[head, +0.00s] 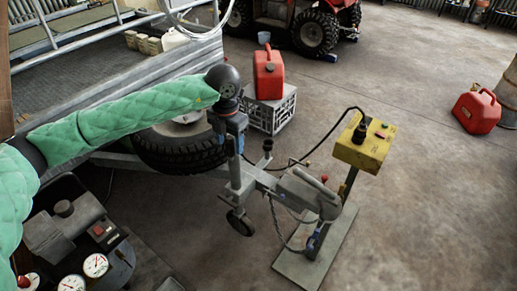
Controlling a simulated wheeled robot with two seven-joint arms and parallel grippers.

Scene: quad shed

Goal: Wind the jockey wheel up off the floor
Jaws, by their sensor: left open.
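The jockey wheel (240,222) is a small dark wheel under an upright grey tube (237,175), clamped to the grey trailer drawbar (268,182). It is at or very near the floor; I cannot tell whether it touches. My left arm, in a green quilted sleeve, reaches in from the left. My left gripper (229,128) points down from the black wrist over the top of the jockey tube, open, with its fingers about the tube's upper end. The gripper hides the top of the tube and any winding handle there. My right gripper is not in view.
A yellow box on a post (363,148) stands on a floor plate (317,255) by the coupling, with a black cable. A red fuel can (269,75) sits on a grey crate (270,112) behind the drawbar. The trailer tyre (180,150) is left. Floor at right is mostly clear.

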